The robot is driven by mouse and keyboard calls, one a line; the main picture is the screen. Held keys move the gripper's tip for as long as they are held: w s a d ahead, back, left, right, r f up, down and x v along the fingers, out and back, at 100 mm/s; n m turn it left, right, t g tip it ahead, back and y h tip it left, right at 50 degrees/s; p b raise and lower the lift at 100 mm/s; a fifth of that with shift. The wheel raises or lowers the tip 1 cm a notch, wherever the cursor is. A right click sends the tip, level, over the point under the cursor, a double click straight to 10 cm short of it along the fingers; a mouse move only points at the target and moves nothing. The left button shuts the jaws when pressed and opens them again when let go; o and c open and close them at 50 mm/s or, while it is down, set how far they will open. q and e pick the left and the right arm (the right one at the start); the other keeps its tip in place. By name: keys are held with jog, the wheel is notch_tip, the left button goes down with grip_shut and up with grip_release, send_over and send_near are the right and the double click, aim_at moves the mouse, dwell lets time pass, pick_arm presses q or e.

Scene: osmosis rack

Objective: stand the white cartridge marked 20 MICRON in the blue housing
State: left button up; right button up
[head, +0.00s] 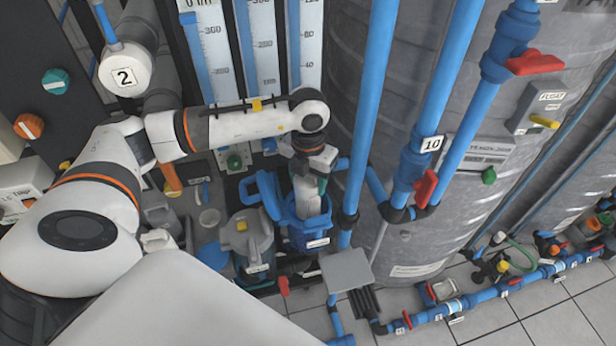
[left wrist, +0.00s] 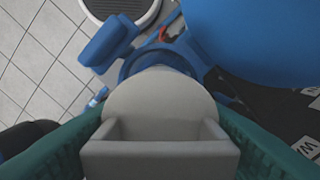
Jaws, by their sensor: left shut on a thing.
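My left gripper (head: 316,160) comes down over the blue housing (head: 308,232) with its jaws pointing down. It is shut on a white cartridge (head: 305,196), whose lower part overlaps the housing's open top. In the left wrist view the teal fingers (left wrist: 160,145) press on both sides of the cartridge's pale end (left wrist: 158,98). The blue rim of the housing (left wrist: 133,62) shows behind it. How deep the cartridge sits, and whether it touches the bottom, is hidden. No 20 MICRON marking can be read. My right gripper is out of view.
A grey housing (head: 247,245) with a yellow part stands just left of the blue one. A vertical blue pipe (head: 366,100) runs close on the right, before a large grey tank (head: 400,245). A grey plate (head: 346,270) lies in front.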

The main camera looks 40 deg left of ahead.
pick_arm(q)
jog(key=shift+f+b, duration=1.7)
jog(key=shift+f, duration=0.6)
jog(key=shift+f+b, duration=3.05)
jog(key=shift+f, duration=0.65)
jog(key=o, duration=1.3)
jog(key=shift+w+r+p, duration=0.15)
jog(key=shift+r+p, duration=0.3)
jog(key=shift+r, duration=0.1)
notch_tip(320, 180, up, 11)
jog(key=p, duration=0.7)
